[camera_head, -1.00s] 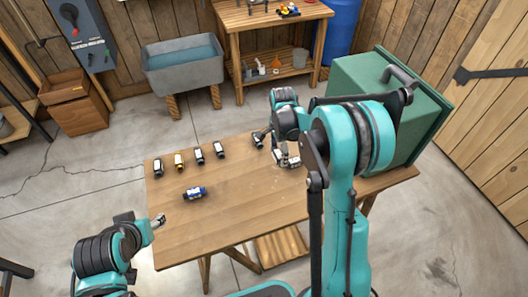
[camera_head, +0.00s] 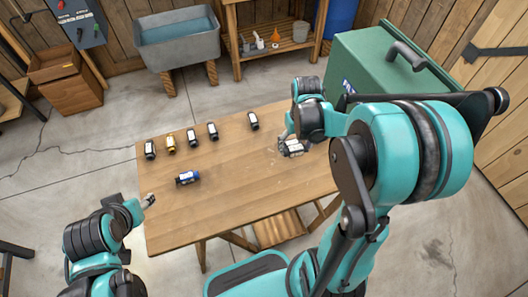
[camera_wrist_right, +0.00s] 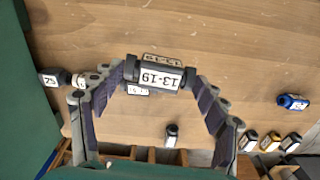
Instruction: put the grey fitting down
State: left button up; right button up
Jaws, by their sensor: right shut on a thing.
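My right gripper (camera_wrist_right: 160,95) is shut on the grey fitting (camera_wrist_right: 160,76), a dark grey piece with white labels reading 13-19. In the head view the right gripper (camera_head: 286,141) and the fitting (camera_head: 292,149) are low over the right part of the wooden table (camera_head: 235,185). I cannot tell whether the fitting touches the tabletop. My left gripper (camera_head: 149,200) is at the table's left edge, away from the fittings. Its fingers are too small to read.
Dark and yellow fittings (camera_head: 171,143) stand in a row at the back left, with a blue one (camera_head: 187,177) nearer. Another dark fitting (camera_head: 253,121) stands alone. One labelled 75 (camera_wrist_right: 52,80) lies near the green box (camera_head: 375,75). The table's front middle is clear.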

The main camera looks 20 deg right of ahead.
jog(key=shift+s+n, duration=0.15)
jog(key=shift+n, duration=0.15)
jog(key=shift+w+a+f, duration=0.15)
jog(key=shift+w+f, duration=0.05)
jog(key=shift+f, duration=0.05)
jog(key=w+a+f+b, duration=0.1)
jog(key=w+a+f, duration=0.1)
jog(key=w, duration=0.1)
jog(key=w+a+f+b, duration=0.1)
jog(key=w+a+f, duration=0.1)
jog(key=w, duration=0.1)
jog(key=w+a+f+b, duration=0.2)
jog(key=w, duration=0.1)
jog(key=shift+w+f, duration=0.2)
jog(key=shift+f, duration=0.2)
notch_tip(320, 180, down, 4)
jog(key=shift+b, duration=1.05)
jog(key=shift+r, duration=0.1)
